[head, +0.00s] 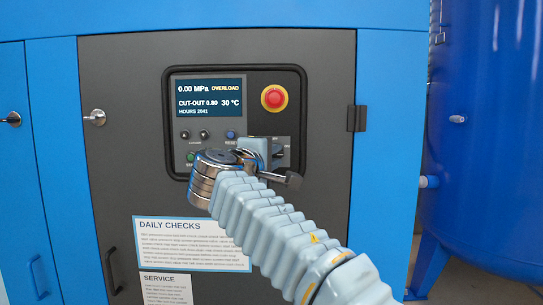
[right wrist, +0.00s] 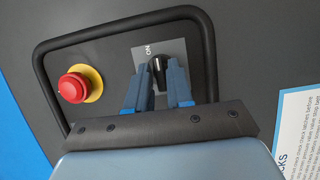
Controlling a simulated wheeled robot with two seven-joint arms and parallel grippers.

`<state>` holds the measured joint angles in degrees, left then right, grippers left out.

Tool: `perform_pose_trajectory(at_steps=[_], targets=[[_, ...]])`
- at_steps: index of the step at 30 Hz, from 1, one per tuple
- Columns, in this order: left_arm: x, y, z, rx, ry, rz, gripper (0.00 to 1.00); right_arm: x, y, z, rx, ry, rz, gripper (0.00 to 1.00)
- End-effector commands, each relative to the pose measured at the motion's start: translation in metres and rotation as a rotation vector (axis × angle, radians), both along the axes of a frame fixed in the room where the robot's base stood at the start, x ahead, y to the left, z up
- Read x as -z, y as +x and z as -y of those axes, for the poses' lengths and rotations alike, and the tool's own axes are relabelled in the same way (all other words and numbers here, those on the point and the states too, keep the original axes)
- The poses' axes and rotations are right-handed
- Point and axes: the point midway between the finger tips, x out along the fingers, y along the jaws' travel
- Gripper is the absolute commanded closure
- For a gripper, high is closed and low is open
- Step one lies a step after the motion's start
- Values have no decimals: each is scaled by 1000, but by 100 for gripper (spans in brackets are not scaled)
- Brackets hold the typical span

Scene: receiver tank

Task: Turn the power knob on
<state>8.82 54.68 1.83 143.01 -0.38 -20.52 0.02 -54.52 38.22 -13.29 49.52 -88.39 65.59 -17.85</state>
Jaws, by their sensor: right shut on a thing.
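The black power knob (right wrist: 159,72) sits on a light grey plate (right wrist: 177,50) with an "ON" label, in the right wrist view. My right gripper (right wrist: 159,90) has its two blue fingers on either side of the knob and is shut on it. The knob looks roughly upright in that view, but its exact setting is hard to tell. In the head view my right gripper (head: 264,148) is at the panel's lower right and hides the knob. The display (head: 210,98) reads 0.00 MPa and OVERLOAD. My left gripper is not in view.
A red emergency button (head: 274,97) on a yellow ring sticks out above the gripper; it also shows in the right wrist view (right wrist: 72,88). A raised black frame (head: 234,68) surrounds the panel. A blue reset button (head: 230,134) is left of the gripper. A blue tank (head: 490,130) stands at right.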

Motion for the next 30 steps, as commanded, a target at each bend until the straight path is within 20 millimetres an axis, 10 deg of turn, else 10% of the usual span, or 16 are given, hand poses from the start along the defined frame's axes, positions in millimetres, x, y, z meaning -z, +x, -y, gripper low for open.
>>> perform_pose_trajectory(at_steps=[9,10,13,23,30], targets=[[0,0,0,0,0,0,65,-1,0,2,3,2,3,100],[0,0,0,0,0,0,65,-1,0,2,3,2,3,78],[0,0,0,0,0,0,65,-1,0,2,3,1,3,63],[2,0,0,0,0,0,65,0,-3,-1,0,1,1,63],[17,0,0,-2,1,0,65,2,-42,-18,-4,1,3,63]])
